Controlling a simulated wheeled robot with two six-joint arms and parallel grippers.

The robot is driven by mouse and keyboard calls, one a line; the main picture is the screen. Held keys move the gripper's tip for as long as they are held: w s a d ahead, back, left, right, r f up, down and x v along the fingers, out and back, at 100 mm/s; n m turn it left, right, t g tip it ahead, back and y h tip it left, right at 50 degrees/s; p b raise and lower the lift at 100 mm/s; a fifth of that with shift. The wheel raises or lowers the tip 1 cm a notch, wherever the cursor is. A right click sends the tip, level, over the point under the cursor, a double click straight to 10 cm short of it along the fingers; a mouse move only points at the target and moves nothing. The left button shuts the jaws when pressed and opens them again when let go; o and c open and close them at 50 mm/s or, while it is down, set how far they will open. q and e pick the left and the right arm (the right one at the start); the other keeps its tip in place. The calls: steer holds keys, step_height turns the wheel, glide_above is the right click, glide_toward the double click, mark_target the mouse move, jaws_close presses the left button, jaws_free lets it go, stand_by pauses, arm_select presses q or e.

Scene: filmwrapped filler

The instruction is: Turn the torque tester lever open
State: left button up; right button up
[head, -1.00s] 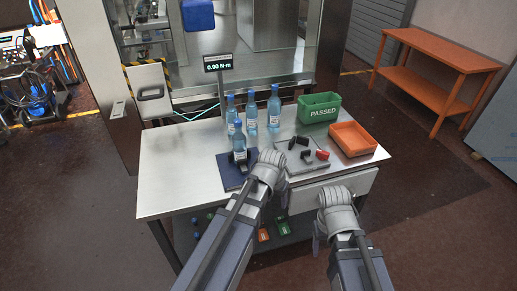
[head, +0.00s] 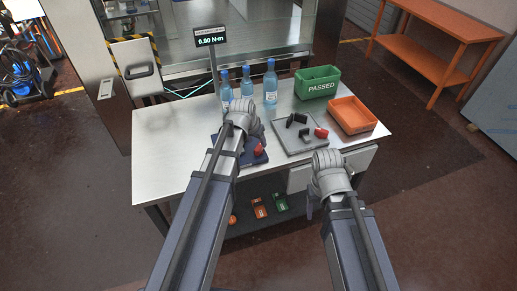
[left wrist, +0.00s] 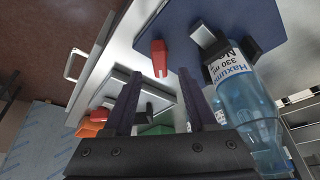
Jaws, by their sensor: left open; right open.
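The torque tester has a dark blue base (head: 250,157) on the table and a display (head: 209,40) reading 0.90 N·m. A red lever (head: 258,150) sits at the base's right side; it also shows in the left wrist view (left wrist: 159,58). A blue bottle (left wrist: 245,95) stands on the base between dark jaws; my left arm hides it in the head view. My left gripper (head: 240,118) is over the tester, its open fingers (left wrist: 158,80) pointing toward the red lever, apart from it. My right gripper (head: 322,185) is open and empty by the table's front edge.
Several other blue bottles (head: 270,82) stand behind the tester. A grey plate (head: 293,143) with black and red parts lies to the right. A green PASSED bin (head: 318,84) and an orange tray (head: 352,115) stand further right. The table's left part is clear.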

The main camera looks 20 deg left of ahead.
mark_target(259, 146)
arm_select(q)
steer(key=b+x, duration=0.3)
steer(key=x, duration=0.2)
steer(key=shift+f+b, duration=0.1)
steer(key=shift+b, duration=0.3)
steer(key=shift+s, duration=0.1)
jaws_close()
